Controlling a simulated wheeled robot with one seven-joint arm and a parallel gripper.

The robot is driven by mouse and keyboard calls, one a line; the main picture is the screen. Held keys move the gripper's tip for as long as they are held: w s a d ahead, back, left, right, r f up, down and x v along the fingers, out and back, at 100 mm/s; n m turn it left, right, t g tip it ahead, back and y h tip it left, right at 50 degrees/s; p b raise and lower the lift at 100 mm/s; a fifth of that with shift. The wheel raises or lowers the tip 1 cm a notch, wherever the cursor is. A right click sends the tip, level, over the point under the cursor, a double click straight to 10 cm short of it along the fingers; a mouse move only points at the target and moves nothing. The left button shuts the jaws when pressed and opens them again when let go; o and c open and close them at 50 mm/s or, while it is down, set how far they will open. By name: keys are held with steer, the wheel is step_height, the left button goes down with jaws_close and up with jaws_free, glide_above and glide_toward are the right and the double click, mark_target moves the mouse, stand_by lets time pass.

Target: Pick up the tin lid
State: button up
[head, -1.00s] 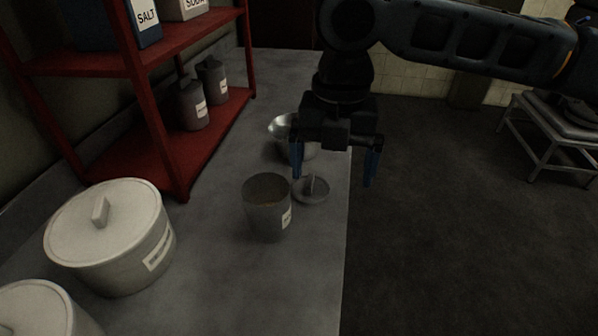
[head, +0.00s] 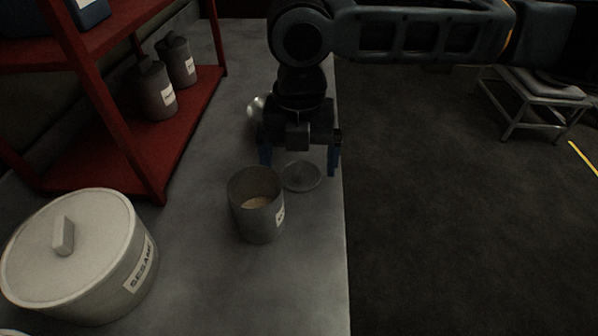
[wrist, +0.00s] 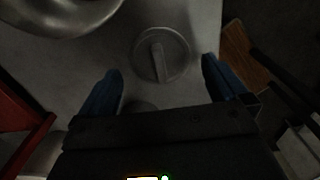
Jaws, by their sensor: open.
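The tin lid (head: 302,177) is a small grey disc lying on the counter just right of and behind the open tin (head: 257,205), near the counter's right edge. In the wrist view the lid (wrist: 161,56) shows a raised bar handle on top. My gripper (head: 300,166) is open and empty, pointing down, above and behind the lid in the head view. In the wrist view its two blue fingers (wrist: 163,76) stand wide apart, with the lid just beyond and between their tips. The handle is hidden in the head view.
A metal bowl (wrist: 62,8) stands behind the lid, mostly hidden by my gripper in the head view. A big lidded pot labelled sesame (head: 82,255) stands at the left. A red shelf (head: 150,135) holds dark canisters (head: 157,92). The counter (head: 300,280) is clear in front.

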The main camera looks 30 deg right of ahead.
steer(key=shift+f, duration=0.65)
steer(key=shift+c, duration=0.5)
steer(key=c, duration=0.9)
steer(key=shift+r, duration=0.1)
